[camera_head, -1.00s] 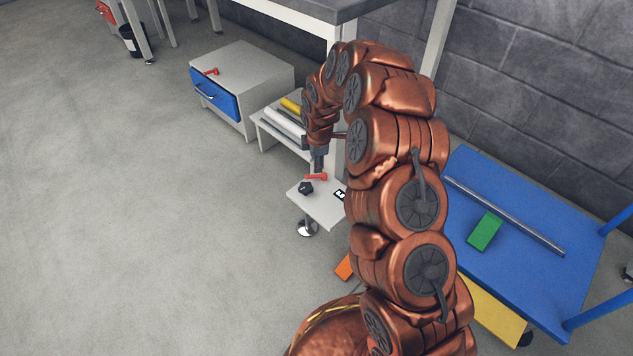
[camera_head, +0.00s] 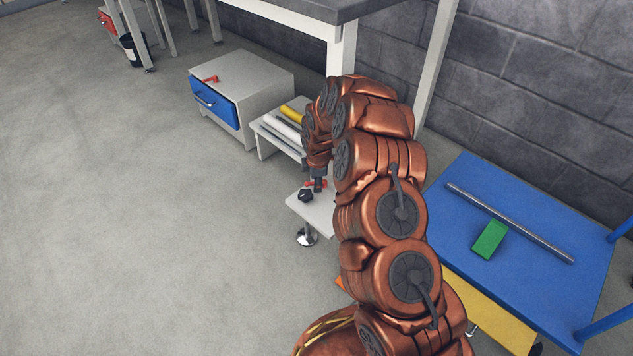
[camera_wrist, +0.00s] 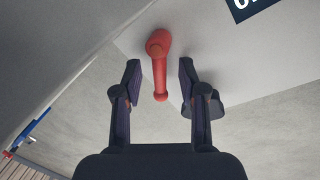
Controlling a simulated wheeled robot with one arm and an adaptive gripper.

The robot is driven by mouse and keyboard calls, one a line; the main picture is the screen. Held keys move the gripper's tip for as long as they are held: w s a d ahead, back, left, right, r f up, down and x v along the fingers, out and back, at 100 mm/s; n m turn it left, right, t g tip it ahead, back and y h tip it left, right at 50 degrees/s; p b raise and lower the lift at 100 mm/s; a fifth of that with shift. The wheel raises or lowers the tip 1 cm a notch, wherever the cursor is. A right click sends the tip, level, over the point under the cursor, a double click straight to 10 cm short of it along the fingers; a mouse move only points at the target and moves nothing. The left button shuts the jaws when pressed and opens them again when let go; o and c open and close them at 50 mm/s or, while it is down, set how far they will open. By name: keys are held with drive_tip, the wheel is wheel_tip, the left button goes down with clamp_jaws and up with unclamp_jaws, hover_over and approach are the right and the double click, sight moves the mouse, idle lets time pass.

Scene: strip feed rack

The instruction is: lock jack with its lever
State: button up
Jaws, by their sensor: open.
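The jack is a small white plate (camera_head: 312,212) on a chrome foot (camera_head: 306,238), with a black knob (camera_head: 305,196) on top. Its red lever (camera_wrist: 160,72) shows clearly in the wrist view, its round hub at the far end and its arm pointing toward me. In the head view the lever is mostly hidden by my gripper (camera_head: 318,185). My gripper is open, with one finger on each side of the lever arm and visible gaps to both. A dark shape, probably the knob, shows behind the right finger in the wrist view.
A rack with white and yellow rolls (camera_head: 282,132) stands just behind the jack. A blue cart (camera_head: 540,232) carries a metal bar and a green block at right. Floor at left is clear.

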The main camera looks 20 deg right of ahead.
clamp_jaws()
drive_tip(key=shift+r+p, duration=0.15)
drive_tip(key=shift+p, duration=0.45)
drive_tip(key=m+p, duration=0.2)
drive_tip(key=p, duration=0.1)
drive_tip(key=shift+w+r+h, duration=0.15)
drive_tip(key=shift+w+h, duration=0.15)
drive_tip(key=m+p, duration=0.3)
drive_tip(key=shift+w+d, duration=0.1)
drive_tip(key=shift+w, duration=0.25)
drive_tip(key=shift+w+d+m+g+h+p, duration=0.1)
drive_tip(key=shift+m+g+h+p, duration=0.2)
drive_tip(key=shift+m+p, duration=0.55)
drive_tip(key=shift+w+d+f+m+g+h+p, duration=0.15)
drive_tip(key=shift+m+p, duration=0.3)
drive_tip(key=shift+m, duration=0.25)
drive_tip(key=shift+w+d+m+g+h+p, duration=0.1)
drive_tip(key=shift+m+p, duration=0.3)
drive_tip(key=shift+m, duration=0.25)
drive_tip(key=shift+w+d+f+m+g+h+p, duration=0.15)
drive_tip(key=shift+m+p, duration=0.3)
drive_tip(key=shift+m, duration=0.25)
drive_tip(key=shift+a, duration=0.1)
